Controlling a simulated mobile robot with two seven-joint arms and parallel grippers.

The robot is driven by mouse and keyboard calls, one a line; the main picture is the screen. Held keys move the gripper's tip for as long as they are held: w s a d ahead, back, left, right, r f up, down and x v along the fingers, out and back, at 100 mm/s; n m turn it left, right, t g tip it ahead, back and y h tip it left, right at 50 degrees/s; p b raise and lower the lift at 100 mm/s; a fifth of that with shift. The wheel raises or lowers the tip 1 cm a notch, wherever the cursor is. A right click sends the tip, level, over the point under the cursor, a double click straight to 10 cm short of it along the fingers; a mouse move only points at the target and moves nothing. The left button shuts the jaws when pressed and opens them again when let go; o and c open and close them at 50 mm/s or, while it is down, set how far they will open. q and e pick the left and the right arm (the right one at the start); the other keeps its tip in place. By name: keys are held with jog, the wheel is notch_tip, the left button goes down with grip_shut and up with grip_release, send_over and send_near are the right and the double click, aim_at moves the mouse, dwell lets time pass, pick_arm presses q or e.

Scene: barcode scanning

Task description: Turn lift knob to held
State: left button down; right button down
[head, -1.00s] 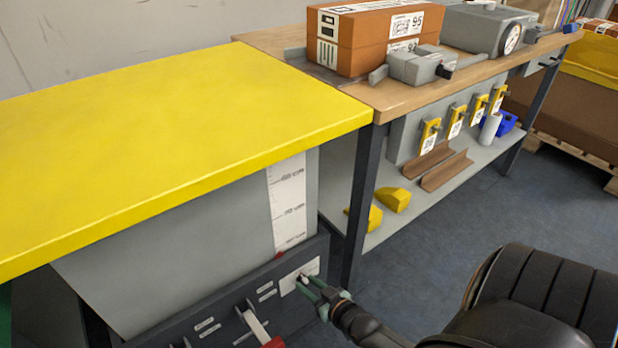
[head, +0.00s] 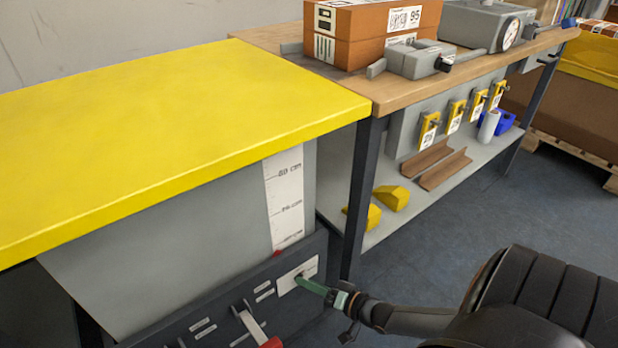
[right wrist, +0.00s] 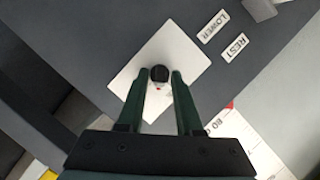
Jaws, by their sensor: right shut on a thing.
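The lift knob (right wrist: 159,73) is a small dark knob on a white plate on the dark control panel. In the right wrist view it sits between the two green fingertips of my right gripper (right wrist: 161,80), which is shut on it. In the head view my right gripper (head: 312,286) reaches the white plate (head: 310,268) from the right, its fingers largely overlapping and covering the knob. A small red mark shows just below the knob in the wrist view. The plate's lettering is too small to read. My left gripper is not in view.
The panel (head: 218,322) sits below the yellow lift top (head: 180,120) and has a lever with a red end (head: 268,342). A scale strip (head: 284,200) runs up the grey lift side. The workbench (head: 400,92) holds brown boxes (head: 370,35). Open floor lies right.

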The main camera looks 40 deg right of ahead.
jog(key=shift+d+f+m+t+y, duration=0.1)
jog(key=shift+m+t+y, duration=0.3)
jog(key=shift+m, duration=0.65)
jog(key=shift+a+f+m+t+y, duration=0.1)
jog(key=shift+m+t+y, duration=0.25)
jog(key=shift+m, duration=0.65)
jog(key=shift+d+f+m+t+y, duration=0.1)
jog(key=shift+m+t+y, duration=0.25)
jog(key=shift+m, duration=0.7)
jog(key=c, duration=0.9)
grip_release()
jog(key=p+v, duration=0.1)
jog(key=v, duration=1.1)
jog(key=shift+s, duration=0.3)
jog(key=shift+s, duration=0.1)
